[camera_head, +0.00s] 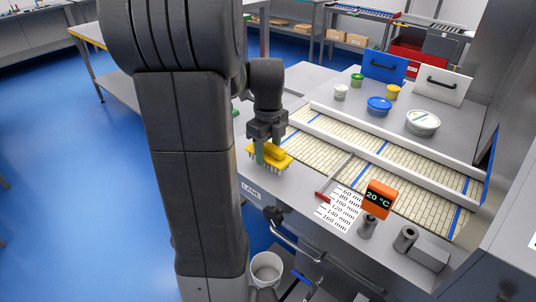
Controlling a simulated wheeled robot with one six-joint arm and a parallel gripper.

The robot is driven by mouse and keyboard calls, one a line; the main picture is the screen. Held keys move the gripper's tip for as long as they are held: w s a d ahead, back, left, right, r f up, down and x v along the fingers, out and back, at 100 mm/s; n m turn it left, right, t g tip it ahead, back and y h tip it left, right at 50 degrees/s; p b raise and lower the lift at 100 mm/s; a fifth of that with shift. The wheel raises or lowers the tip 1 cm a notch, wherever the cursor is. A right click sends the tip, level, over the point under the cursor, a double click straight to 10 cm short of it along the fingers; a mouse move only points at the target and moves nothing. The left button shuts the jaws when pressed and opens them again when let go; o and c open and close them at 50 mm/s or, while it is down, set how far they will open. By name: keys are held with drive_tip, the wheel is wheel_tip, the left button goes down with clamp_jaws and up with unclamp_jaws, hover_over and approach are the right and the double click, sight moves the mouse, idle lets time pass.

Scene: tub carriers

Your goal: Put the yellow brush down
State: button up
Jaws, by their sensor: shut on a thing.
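The yellow brush (273,157) has a yellow block with pale bristles beneath it. My gripper (264,140) is above it and shut on it, with a greenish finger showing against its front side. The brush is over the near left corner of the grey bench top (301,194), left of the tiled conveyor belt (345,153). I cannot tell whether the bristles touch the bench top. My arm hides part of the bench's left side.
Several lidded tubs, including a blue one (379,105), stand behind. A white bucket (266,268) is below.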

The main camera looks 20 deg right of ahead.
sight(268, 143)
drive_tip(key=shift+f, duration=1)
drive_tip(key=shift+c, duration=0.3)
drive_tip(key=o, duration=1)
wheel_tip(268, 143, up, 12)
drive_tip(key=shift+r, duration=0.1)
